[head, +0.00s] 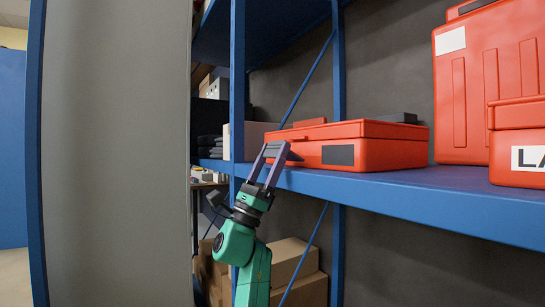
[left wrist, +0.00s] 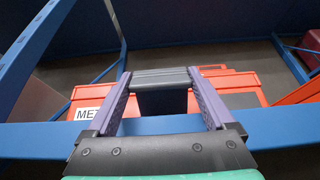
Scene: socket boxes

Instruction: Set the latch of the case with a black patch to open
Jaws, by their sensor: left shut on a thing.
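The orange-red case with a black patch (head: 392,154) lies flat on the blue shelf, and its front also shows in the left wrist view (left wrist: 240,82). The black patch (head: 338,155) is on its front face, to the right of my left gripper (head: 277,151). In the left wrist view the patch (left wrist: 240,100) is right of the fingers. My left gripper is at the case's front, shut on a dark grey bar that looks like the latch (left wrist: 161,77). The bar spans between the fingertips. Whether it is set open cannot be told. My right gripper is not in view.
The blue shelf edge (head: 440,196) runs below the case front. Blue upright posts (head: 237,90) stand close to my left arm. A large upright red case (head: 485,85) and a labelled red case (head: 515,145) stand at the right. Cardboard boxes (head: 290,262) are below.

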